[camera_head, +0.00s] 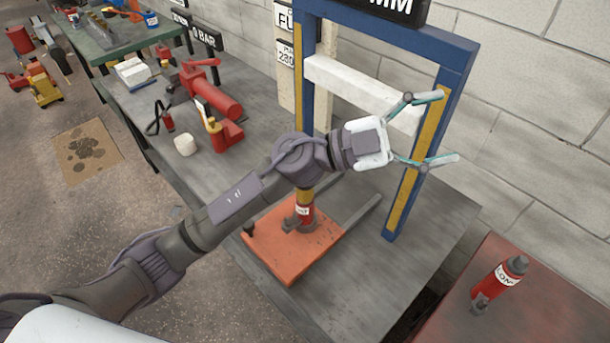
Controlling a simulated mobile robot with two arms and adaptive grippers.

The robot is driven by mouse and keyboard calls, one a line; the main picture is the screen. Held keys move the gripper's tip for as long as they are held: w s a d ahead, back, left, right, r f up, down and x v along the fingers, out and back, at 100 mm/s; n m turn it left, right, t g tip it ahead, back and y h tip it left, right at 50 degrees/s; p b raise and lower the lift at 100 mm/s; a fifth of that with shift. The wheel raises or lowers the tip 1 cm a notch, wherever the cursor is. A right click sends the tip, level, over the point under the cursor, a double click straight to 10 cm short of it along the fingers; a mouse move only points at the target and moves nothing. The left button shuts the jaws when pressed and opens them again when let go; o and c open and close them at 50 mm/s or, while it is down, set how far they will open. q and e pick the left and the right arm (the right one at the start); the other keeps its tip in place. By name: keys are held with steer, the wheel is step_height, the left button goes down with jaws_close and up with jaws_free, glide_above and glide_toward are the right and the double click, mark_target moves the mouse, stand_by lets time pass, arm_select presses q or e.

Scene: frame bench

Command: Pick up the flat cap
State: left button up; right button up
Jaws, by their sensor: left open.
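I cannot make out a flat cap for certain in the head view. My left gripper (446,128) is open and empty, its two fingers spread to the right in front of the blue and yellow press frame (455,70). My left arm crosses the bench and hides part of it. Below the arm's wrist, a red and yellow cylinder (304,212) with a grey foot stands on an orange plate (285,250). My right gripper is out of view.
The grey bench (400,280) has bare room right of the orange plate. A red tool (212,88), a red stand (222,135) and a small white object (185,145) sit at its left. A block wall stands behind.

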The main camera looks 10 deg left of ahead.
arm_select(q)
step_height(320, 180, down, 9)
steer(key=m+g+y, duration=0.5)
steer(key=g+y, duration=0.1)
steer(key=y, duration=0.4)
steer(key=w+a+n+t+y, duration=0.1)
steer(key=w+a+n+y, duration=0.4)
steer(key=a, duration=0.6)
steer(key=w+a+t+y, duration=0.1)
steer(key=w+a+y, duration=0.2)
steer(key=a+y, duration=0.55)
steer(key=shift+h, duration=0.85)
steer(key=f, duration=0.3)
steer(key=a+f+p, duration=0.1)
steer(key=f, duration=0.1)
steer(key=f+p, duration=0.1)
steer(key=f, duration=0.2)
steer(key=shift+s+a+f, duration=0.1)
steer(key=shift+a+f, duration=0.2)
steer(key=shift+a, duration=0.05)
steer(key=shift+d+f+p, duration=0.15)
steer(key=shift+f+p, duration=0.25)
steer(key=shift+f, duration=0.05)
step_height(320, 180, down, 4)
steer(key=shift+d+r+p, duration=0.15)
steer(key=shift+p, duration=0.75)
steer(key=shift+f, duration=0.5)
steer(key=c, duration=1.3)
